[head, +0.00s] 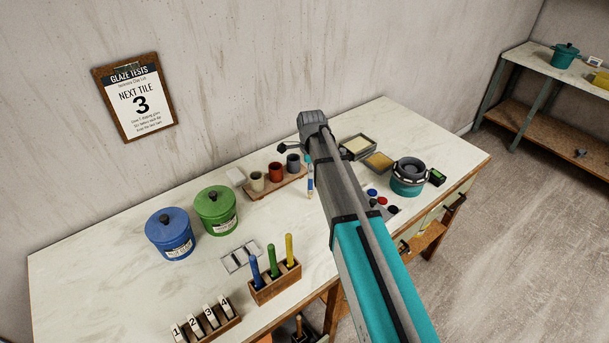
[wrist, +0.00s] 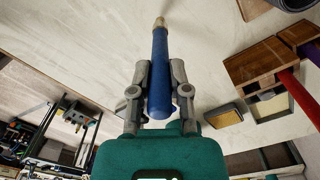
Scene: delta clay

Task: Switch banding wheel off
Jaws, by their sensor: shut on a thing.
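The banding wheel (head: 408,178) is a teal round base with a grey top, near the right end of the table in the head view. A small dark box with a green face (head: 438,177) sits right beside it. I cannot read whether the wheel is on or off. My gripper (wrist: 160,70) is shut on a blue stick-like tool (wrist: 159,55) with a tan tip. In the head view the tool hangs downward over the table, left of the banding wheel, partly beside my arm.
Cups on a wooden tray (head: 262,190), two shallow trays (head: 378,161) and coloured discs (head: 372,193) lie nearby. Blue (head: 168,236) and green (head: 216,210) lidded pots stand left. A wooden rack (head: 275,287) holds coloured sticks in front. A notice (head: 137,97) hangs on the wall.

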